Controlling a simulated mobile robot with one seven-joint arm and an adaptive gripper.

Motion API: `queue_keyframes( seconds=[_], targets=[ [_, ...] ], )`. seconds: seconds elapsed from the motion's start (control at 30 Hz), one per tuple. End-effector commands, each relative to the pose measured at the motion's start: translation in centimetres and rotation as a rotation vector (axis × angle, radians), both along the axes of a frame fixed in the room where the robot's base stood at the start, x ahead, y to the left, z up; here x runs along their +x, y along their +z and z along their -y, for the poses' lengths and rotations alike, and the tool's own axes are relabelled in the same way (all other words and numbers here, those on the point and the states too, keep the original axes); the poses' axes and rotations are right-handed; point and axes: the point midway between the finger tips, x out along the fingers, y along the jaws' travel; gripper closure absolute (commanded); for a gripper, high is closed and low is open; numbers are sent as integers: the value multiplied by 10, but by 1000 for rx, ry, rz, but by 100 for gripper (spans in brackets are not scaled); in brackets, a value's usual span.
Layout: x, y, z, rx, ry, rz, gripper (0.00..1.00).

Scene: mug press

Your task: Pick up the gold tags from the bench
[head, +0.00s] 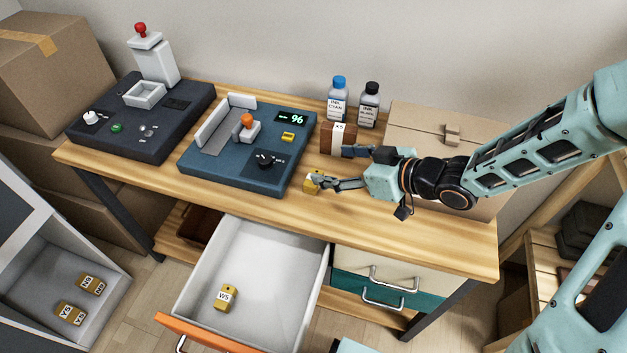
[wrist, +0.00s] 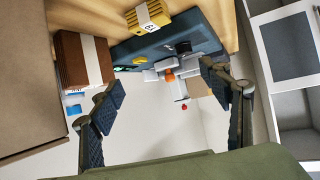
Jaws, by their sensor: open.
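One gold tag (head: 309,185) sits on the wooden bench (head: 400,235) just right of the blue machine, partly covered by my gripper's nearer finger. In the wrist view that gold tag (wrist: 150,18) shows at the top with a white label. My gripper (head: 334,167) is open and empty over the bench, also spread in the wrist view (wrist: 160,82). A gold tag marked W5 (head: 226,304) lies in the open white drawer. Two more gold tags (head: 92,281) (head: 72,310) are in the grey bin at lower left.
A brown block (head: 326,138) with a white band stands by my farther finger. Behind it are two ink bottles (head: 338,97) (head: 370,102). A cardboard box (head: 425,120) stands behind my arm. Blue (head: 210,150) and dark (head: 95,125) machines fill the bench's left. Its front strip is clear.

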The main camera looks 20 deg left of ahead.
Motion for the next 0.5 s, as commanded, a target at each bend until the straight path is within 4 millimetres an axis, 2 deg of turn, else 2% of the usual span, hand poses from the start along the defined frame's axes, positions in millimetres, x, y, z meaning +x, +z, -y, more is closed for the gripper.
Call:
queue_keyframes(
  seconds=[0.03, 0.1, 0.3, 0.5],
  targets=[
    [-1, -16, 0, 1, -1, -6, 29],
    [0, -31, 0, 0, -2, -5, 29],
    [0, -65, 0, -1, -1, -1, 29],
    [4, -70, -11, -3, 0, 3, 29]
  ],
)
